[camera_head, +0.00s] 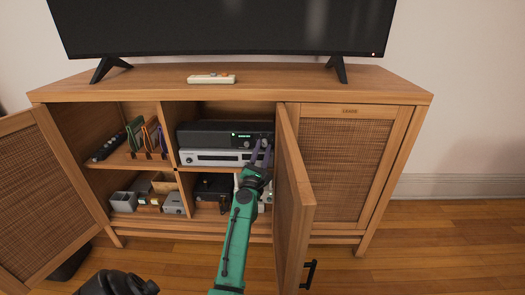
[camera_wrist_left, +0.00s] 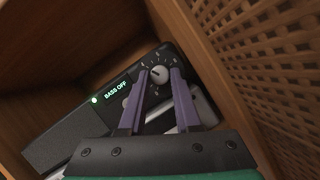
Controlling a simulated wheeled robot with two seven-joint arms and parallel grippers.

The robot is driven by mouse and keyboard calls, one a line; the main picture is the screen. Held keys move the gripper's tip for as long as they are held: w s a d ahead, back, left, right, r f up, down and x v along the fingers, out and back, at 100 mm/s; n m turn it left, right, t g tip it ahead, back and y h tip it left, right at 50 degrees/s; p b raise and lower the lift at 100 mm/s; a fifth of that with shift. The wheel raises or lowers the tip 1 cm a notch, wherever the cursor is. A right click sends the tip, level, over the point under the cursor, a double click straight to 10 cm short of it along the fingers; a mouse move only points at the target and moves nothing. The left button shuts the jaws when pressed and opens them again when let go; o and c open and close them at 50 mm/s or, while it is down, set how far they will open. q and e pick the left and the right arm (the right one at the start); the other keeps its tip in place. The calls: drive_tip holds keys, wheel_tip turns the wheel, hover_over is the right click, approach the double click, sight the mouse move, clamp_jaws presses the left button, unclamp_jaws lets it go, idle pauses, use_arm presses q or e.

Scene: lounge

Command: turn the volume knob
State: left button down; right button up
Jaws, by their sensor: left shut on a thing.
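The volume knob (camera_wrist_left: 158,74) is a silver round knob with dial marks, on the front of a black amplifier (camera_wrist_left: 62,135). The amplifier also shows in the head view (camera_head: 207,137), on the upper middle shelf of the cabinet. My left gripper (camera_wrist_left: 161,73), with purple fingers, is shut on the knob, one finger on each side of it. In the head view the left gripper (camera_head: 263,152) reaches in beside the half-open door and hides much of the knob. The green display (camera_wrist_left: 116,90) reads "BASS OFF". My right gripper is not in view.
The open woven door (camera_head: 297,195) stands close to the right of my left arm. A silver device (camera_head: 215,158) lies under the amplifier. The left door (camera_head: 45,195) is open too. A remote (camera_head: 211,79) lies on the cabinet top (camera_head: 160,80), below the television (camera_head: 230,28).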

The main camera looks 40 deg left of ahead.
use_arm(q)
drive_tip(key=c, duration=0.6)
unclamp_jaws()
drive_tip(key=shift+r, duration=0.15)
drive_tip(key=shift+s+d+f, duration=0.25)
drive_tip(key=shift+s+f, duration=0.1)
drive_tip(key=b+v, duration=0.4)
drive_tip(key=v, duration=0.9)
drive_tip(key=shift+s+b, duration=0.25)
drive_tip(key=shift+b, duration=0.05)
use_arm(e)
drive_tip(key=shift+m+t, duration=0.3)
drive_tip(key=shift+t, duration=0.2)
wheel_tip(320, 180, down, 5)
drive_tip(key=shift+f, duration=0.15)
